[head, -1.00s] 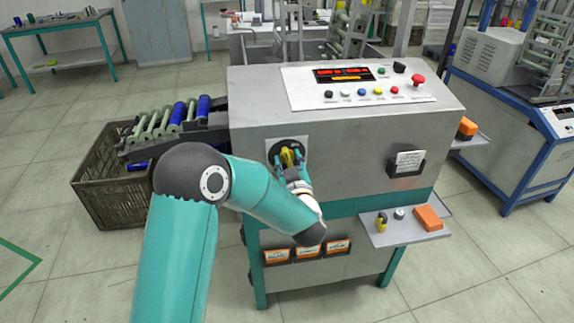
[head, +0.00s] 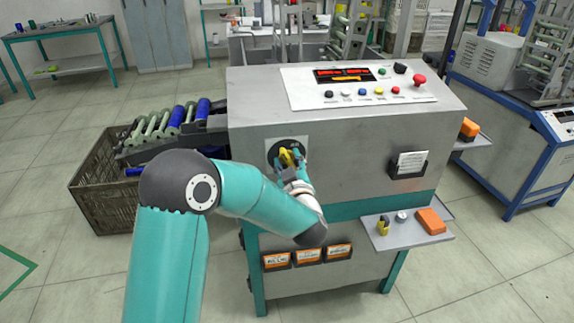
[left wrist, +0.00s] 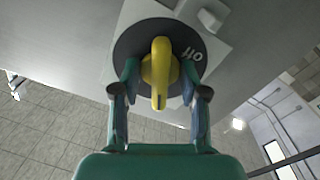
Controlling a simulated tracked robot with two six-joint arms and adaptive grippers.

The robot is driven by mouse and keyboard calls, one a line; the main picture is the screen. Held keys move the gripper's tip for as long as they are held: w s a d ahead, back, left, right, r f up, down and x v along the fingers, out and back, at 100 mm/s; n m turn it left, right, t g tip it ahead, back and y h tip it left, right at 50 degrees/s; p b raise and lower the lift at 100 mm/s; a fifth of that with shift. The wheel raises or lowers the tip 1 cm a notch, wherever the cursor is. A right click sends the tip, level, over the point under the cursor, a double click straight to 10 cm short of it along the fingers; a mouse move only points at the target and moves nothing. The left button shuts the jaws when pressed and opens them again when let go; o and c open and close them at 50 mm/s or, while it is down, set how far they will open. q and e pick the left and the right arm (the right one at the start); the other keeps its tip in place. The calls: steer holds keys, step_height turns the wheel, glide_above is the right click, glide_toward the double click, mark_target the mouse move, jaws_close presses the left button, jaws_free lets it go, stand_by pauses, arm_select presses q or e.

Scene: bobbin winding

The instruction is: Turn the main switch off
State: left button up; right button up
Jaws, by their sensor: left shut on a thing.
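The main switch has a yellow handle (head: 287,156) on a dark round plate (head: 275,148) at the left of the machine's front face. In the left wrist view the yellow handle (left wrist: 160,72) stands out from the dark disc (left wrist: 140,38), and the word "off" shows beside it on the disc. My left gripper (head: 293,160) is at the switch. In the left wrist view its fingers (left wrist: 160,82) are on either side of the handle, shut on it. The gripper hides part of the switch plate in the head view. My right gripper is in neither view.
The machine's control panel (head: 357,86) with lit display, coloured buttons and a red emergency stop (head: 419,81) is above. A shelf (head: 395,232) juts out at the lower right with small items. A crate (head: 90,205) stands left under a roller chute.

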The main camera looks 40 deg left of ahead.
arm_select(q)
steer(key=shift+f+n+b, duration=0.15)
steer(key=shift+n+b, duration=0.85)
steer(key=shift+b, duration=0.4)
steer(key=shift+n+b, duration=0.3)
steer(key=shift+n+b, duration=1)
steer(key=shift+b, duration=0.5)
steer(key=shift+n+b, duration=0.8)
steer(key=shift+b, duration=0.25)
